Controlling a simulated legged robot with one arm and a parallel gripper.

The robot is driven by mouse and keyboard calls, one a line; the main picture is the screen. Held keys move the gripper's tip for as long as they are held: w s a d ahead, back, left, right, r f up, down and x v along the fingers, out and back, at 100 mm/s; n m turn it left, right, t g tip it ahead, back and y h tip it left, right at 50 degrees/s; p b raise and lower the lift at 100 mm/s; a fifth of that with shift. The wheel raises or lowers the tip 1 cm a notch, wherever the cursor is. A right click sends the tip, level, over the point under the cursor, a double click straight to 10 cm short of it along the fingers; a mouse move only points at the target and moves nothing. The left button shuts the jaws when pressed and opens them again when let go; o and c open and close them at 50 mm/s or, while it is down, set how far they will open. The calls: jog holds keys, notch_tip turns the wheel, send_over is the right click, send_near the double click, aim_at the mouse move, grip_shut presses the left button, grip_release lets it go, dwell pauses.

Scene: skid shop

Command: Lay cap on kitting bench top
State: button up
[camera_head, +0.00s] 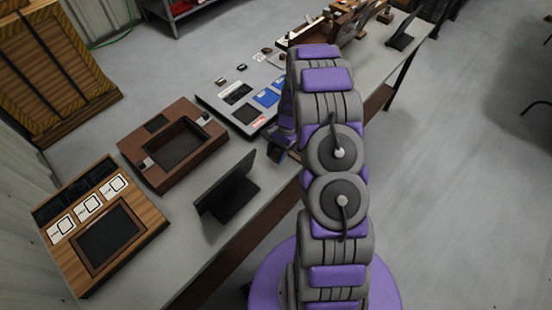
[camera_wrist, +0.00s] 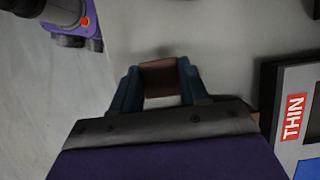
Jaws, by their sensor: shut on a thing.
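My gripper (camera_wrist: 160,84) is shut on a small brown piece, the cap (camera_wrist: 160,76), which spans the gap between the blue fingertips in the wrist view. In the camera_head view my gripper (camera_head: 279,150) is mostly hidden by my arm, near the front edge of the bench, and the cap cannot be made out there. The grey kitting bench top (camera_head: 150,268) runs diagonally across the camera_head view. In the wrist view the bare bench top (camera_wrist: 225,35) lies beyond the cap. I cannot tell whether the cap touches it.
A black stand (camera_head: 228,190) is left of my gripper. A brown tray (camera_head: 172,180) and a wooden box with labels (camera_head: 128,240) stand further left. A grey board with a "THIN" label (camera_wrist: 295,115) lies right of my gripper in the wrist view. Wooden racks (camera_head: 345,22) stand at the far end.

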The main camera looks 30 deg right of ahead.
jog(key=f, duration=0.3)
jog(key=shift+d+f+b, duration=0.2)
jog(key=shift+f+b, duration=0.15)
jog(key=shift+r, duration=0.1)
jog(key=o, duration=1)
